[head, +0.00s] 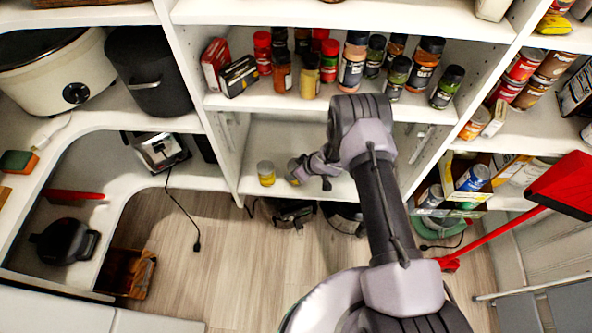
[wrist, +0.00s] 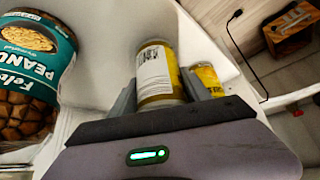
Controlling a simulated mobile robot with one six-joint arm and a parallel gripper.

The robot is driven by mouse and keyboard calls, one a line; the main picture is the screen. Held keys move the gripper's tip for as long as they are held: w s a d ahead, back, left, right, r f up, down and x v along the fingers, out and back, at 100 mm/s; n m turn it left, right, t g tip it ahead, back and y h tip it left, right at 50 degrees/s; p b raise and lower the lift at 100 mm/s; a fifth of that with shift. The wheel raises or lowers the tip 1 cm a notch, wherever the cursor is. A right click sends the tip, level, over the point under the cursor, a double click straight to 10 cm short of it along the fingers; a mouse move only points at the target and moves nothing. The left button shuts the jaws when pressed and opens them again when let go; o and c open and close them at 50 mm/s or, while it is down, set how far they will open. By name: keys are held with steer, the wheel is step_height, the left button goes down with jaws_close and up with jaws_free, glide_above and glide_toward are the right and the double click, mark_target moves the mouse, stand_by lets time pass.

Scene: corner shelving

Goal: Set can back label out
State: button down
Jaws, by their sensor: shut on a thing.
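A can (wrist: 154,68) with a white label and a barcode, yellow near its lower end, is between the two fingers of my gripper (wrist: 157,88) in the wrist view. The barcode side faces the wrist camera. My gripper is shut on this can. In the head view my gripper (head: 303,171) is low over the shelf (head: 310,135) below the spice row, and the held can is hard to make out there. A second yellow can (head: 266,173) stands on the same shelf, just left of my gripper; it also shows right of the fingers in the wrist view (wrist: 207,78).
A peanut jar (wrist: 30,75) with a teal label is close on the left in the wrist view. Spice jars (head: 351,62) and small boxes fill the shelf above. Upright panels (head: 205,110) bound the bay. The shelf's front edge is close to both cans.

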steer(key=shift+f, duration=0.25)
steer(key=shift+c, duration=2.1)
jaws_free()
steer(key=p+v, duration=0.8)
steer(key=v, duration=0.9)
